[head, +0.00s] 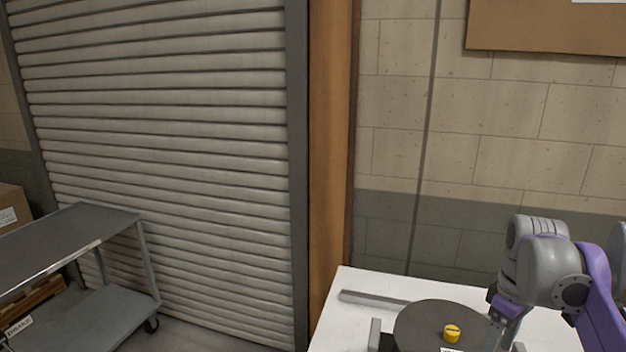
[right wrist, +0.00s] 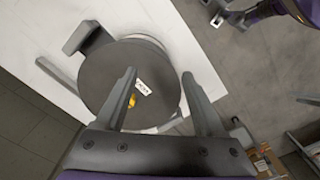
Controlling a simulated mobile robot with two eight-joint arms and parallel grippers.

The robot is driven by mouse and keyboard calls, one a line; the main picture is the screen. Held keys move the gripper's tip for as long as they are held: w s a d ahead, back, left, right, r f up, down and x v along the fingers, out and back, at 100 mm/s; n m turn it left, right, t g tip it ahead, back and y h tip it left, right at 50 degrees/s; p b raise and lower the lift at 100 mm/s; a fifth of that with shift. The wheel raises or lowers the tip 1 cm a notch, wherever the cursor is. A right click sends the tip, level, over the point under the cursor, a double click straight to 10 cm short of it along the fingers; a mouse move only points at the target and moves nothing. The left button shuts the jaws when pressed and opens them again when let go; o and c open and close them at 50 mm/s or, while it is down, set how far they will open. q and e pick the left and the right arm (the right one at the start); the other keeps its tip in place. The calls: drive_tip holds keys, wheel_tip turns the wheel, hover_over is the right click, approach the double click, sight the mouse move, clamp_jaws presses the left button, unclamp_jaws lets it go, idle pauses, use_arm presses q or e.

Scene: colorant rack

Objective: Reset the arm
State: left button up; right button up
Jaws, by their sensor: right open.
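My right arm comes in from the right in the head view, its gripper (head: 506,338) pointing down at the right side of a dark round disc (head: 415,318). In the right wrist view my right gripper (right wrist: 158,76) is open, with nothing between its fingers. There the disc (right wrist: 110,68) lies beyond the fingers, and the left finger overlaps it in the picture. A small yellow knob-like piece (head: 451,333) is on the disc; it also shows beside the left finger in the right wrist view (right wrist: 132,100). My left gripper is not in view.
The disc stands on a white table (head: 350,285) with a grey bar (head: 372,298) near its back edge. A white label (right wrist: 142,88) is on the disc. A grey cart (head: 75,235) stands at left before a roller shutter (head: 160,130). A block wall is behind the table.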

drive_tip(key=s+a+f+m+t, duration=0.2)
drive_tip(key=s+a+f+t, duration=0.1)
drive_tip(key=s+a+f, duration=0.4)
drive_tip(key=s+a+f+m+t, duration=0.2)
drive_tip(key=s+a+f, duration=0.5)
drive_tip(key=f, duration=0.6)
drive_tip(key=shift+s+a+m+t, duration=0.2)
drive_tip(key=shift+a+m+t, duration=0.2)
drive_tip(key=shift+a+m, duration=0.5)
